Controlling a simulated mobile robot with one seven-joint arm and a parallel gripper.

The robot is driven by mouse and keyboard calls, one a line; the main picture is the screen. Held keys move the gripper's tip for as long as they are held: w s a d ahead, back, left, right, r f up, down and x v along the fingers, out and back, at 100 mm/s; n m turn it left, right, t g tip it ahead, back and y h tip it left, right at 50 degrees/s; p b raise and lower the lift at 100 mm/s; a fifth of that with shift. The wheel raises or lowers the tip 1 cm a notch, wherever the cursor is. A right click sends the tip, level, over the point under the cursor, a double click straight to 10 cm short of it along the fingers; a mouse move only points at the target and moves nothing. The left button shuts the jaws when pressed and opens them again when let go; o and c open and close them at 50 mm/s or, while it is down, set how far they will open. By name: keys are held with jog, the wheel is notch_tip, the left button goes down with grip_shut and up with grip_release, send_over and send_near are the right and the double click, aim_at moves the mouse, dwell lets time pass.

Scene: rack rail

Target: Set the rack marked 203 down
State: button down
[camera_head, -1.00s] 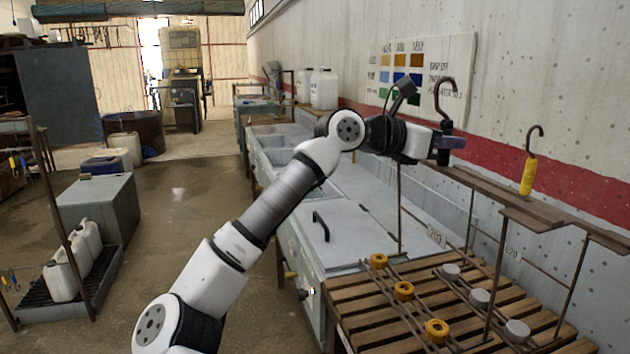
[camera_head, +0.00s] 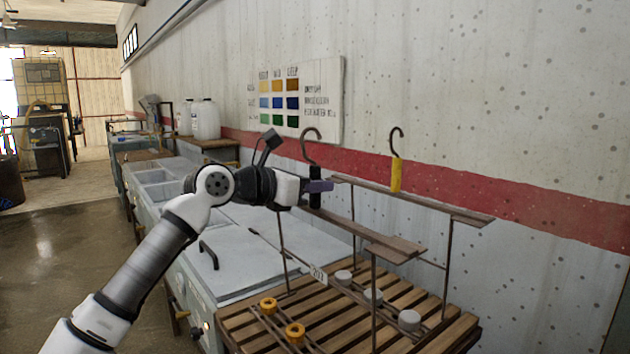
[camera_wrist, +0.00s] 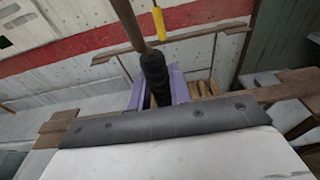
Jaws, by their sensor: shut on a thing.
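My gripper (camera_head: 318,187) is shut on the black grip (camera_head: 315,172) below the hook of the front rack. Its purple fingers clasp this grip in the wrist view (camera_wrist: 156,88). The held rack (camera_head: 375,238) has a brown top bar, thin legs and lower rails with yellow knobs (camera_head: 268,305). A small tag reading 203 (camera_head: 318,273) shows by its lower part. The rack hangs upright over a slatted wooden stand (camera_head: 240,322); whether its lower rails touch the slats cannot be told.
A second rack (camera_head: 462,213) with a yellow-gripped hook (camera_head: 396,175) and grey knobs (camera_head: 373,297) stands close behind, near the wall. Grey lidded tanks (camera_head: 235,262) adjoin the stand on the left. A colour chart (camera_head: 300,98) hangs on the wall.

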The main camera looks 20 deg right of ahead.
jog(key=shift+f+b, duration=0.3)
jog(key=shift+f, duration=0.15)
dwell(0.6)
grip_release()
jog(key=shift+f, duration=0.1)
dwell(0.5)
jog(key=shift+a, duration=0.1)
dwell(0.6)
jog(key=f+b+v, duration=0.1)
jog(key=f+v, duration=0.1)
jog(key=v, duration=0.9)
jog(key=shift+s+a+r+b, duration=0.15)
jog(key=shift+s+a+b, duration=0.1)
jog(key=shift+a+b, duration=0.15)
dwell(1.0)
